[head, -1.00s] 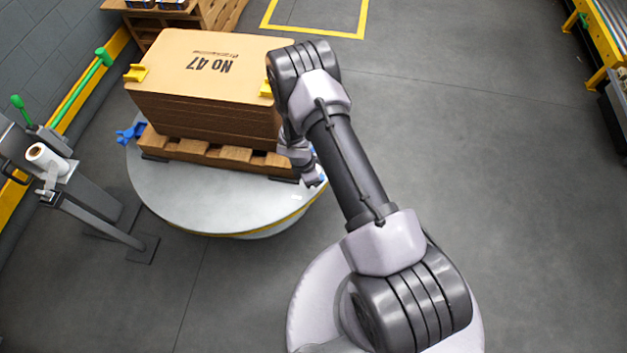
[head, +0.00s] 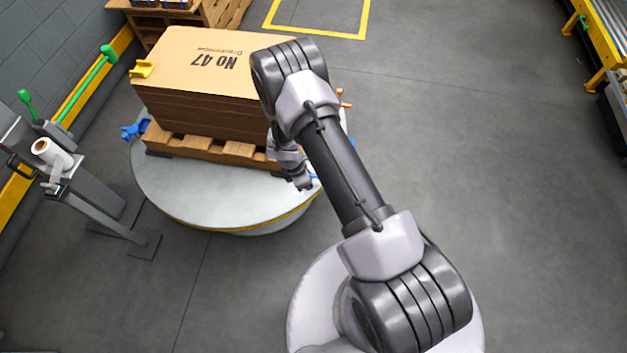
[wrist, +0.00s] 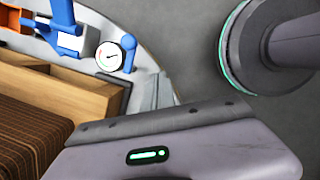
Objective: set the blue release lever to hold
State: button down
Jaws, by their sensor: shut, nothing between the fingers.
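In the wrist view, a blue upright part (wrist: 129,52) stands beside a round white dial with a needle. A larger blue fitting (wrist: 66,40) with a pale block sits to its left. I cannot tell for certain which is the release lever or how it is set. In the head view, a bit of blue (head: 315,177) shows beside my gripper, mostly hidden by the arm. My gripper (head: 304,183) is low over the turntable's near right edge, right of the pallet. It is shut and empty; its grey housing fills the bottom of the wrist view.
A stack of brown board (head: 205,75) marked "No 47" rests on a wooden pallet (head: 215,150) on the round grey turntable (head: 190,192). Another blue fitting (head: 135,130) is at its left. A grey stand (head: 95,205) is further left. The floor to the right is clear.

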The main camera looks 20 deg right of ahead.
jog(key=p+v, duration=0.3)
jog(key=v, duration=0.5)
jog(key=shift+s+d+r, duration=0.2)
jog(key=shift+s, duration=0.05)
